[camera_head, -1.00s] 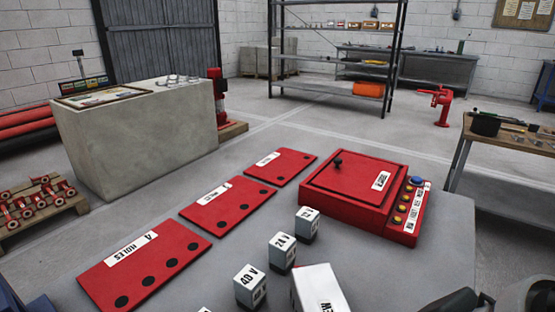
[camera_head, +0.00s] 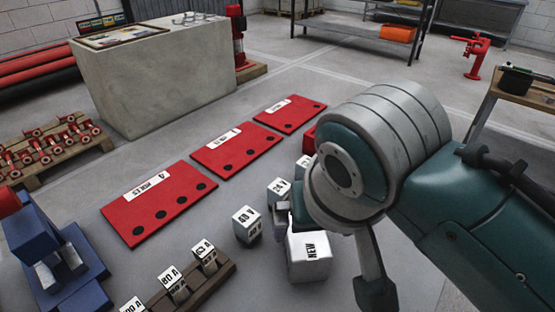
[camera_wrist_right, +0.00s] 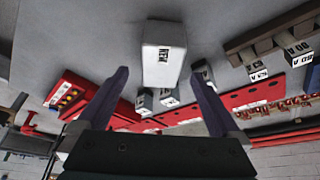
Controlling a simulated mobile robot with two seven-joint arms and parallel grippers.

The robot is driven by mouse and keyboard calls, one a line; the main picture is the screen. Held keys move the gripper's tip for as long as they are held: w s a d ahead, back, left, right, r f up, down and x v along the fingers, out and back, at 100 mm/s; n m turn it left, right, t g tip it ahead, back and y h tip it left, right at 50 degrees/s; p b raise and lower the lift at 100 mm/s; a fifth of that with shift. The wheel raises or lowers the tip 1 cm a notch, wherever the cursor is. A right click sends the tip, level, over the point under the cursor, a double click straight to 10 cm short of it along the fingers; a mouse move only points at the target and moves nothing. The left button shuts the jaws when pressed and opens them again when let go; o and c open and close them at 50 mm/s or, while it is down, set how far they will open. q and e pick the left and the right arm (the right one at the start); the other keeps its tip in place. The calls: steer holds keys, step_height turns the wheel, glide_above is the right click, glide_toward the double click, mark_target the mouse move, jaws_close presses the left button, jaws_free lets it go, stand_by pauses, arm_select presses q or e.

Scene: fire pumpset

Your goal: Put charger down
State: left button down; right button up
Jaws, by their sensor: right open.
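No object is labelled as a charger. A white box marked NEW (camera_head: 310,258) stands on the grey table, and it also shows in the wrist view (camera_wrist_right: 163,55). My right gripper (camera_wrist_right: 160,78) is open and empty. Its two fingers point toward the white box, one on each side of it in the wrist view; I cannot tell whether they touch it. A red box with buttons (camera_wrist_right: 72,97) shows in the wrist view; in the head view my right arm hides nearly all of it. My left gripper is not in view.
White-topped blocks marked 40 V (camera_head: 246,222) and 24 V (camera_head: 278,190) stand beside the NEW box. A brown rack (camera_head: 218,272) holds blocks marked in amperes. Several red plates with holes (camera_head: 160,203) lie behind. A blue stand (camera_head: 52,262) is at lower left.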

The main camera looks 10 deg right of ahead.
mark_target(308, 238)
steer(key=b+x, duration=0.1)
steer(key=x, duration=0.2)
steer(key=shift+a+f, duration=0.1)
steer(key=shift+f, duration=0.1)
steer(key=b+x, duration=0.2)
steer(key=x, duration=0.3)
steer(key=shift+s, duration=0.1)
steer(key=shift+r, duration=0.1)
steer(key=shift+c, duration=0.4)
steer(key=c, duration=0.3)
jaws_close()
